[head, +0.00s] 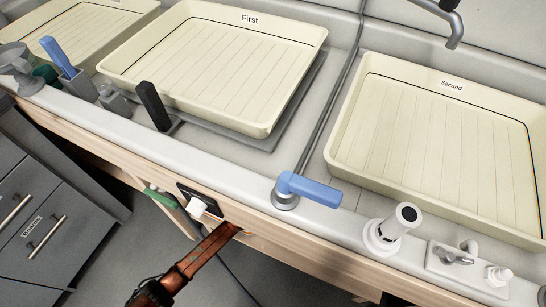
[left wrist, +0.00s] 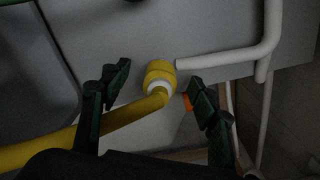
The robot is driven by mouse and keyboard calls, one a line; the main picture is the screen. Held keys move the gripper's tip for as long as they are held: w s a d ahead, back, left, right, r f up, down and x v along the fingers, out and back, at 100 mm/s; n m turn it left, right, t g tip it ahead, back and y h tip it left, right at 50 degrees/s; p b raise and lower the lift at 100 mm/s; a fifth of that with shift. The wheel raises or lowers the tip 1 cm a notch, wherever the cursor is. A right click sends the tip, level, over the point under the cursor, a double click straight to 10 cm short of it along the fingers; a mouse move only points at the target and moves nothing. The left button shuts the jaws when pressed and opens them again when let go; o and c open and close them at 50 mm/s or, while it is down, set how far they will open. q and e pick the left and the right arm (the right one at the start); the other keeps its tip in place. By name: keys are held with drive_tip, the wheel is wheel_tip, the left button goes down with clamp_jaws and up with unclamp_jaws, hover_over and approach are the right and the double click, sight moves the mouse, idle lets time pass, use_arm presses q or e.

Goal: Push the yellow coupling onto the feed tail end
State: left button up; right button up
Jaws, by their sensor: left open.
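In the left wrist view the yellow coupling (left wrist: 160,72) has a white collar below it and sits on the end of a yellow hose (left wrist: 130,113). A white pipe, seemingly the feed tail (left wrist: 222,60), ends just right of the coupling; I cannot tell whether they touch. My left gripper (left wrist: 155,84) is open, with its dark green fingers on either side of the coupling and visible space beside both. In the head view my orange-brown arm reaches to the sink's front edge, and its gripper is hidden. My right gripper is in neither view.
Above are cream trays labelled First (head: 215,65) and Second (head: 440,130). A blue lever (head: 308,189) and a white fitting (head: 392,230) stand on the sink's front rim (head: 240,175). Grey drawers (head: 40,220) are at left. The white pipe bends upward at right in the wrist view.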

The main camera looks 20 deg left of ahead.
use_arm(q)
drive_tip(key=shift+s, duration=0.4)
drive_tip(key=shift+s, duration=0.4)
drive_tip(key=shift+s, duration=0.35)
drive_tip(key=shift+s, duration=0.7)
drive_tip(key=shift+s, duration=0.4)
drive_tip(key=shift+s, duration=0.15)
drive_tip(key=s, duration=1.1)
drive_tip(key=shift+s+a, duration=0.25)
drive_tip(key=shift+s, duration=0.15)
drive_tip(key=shift+a, duration=0.1)
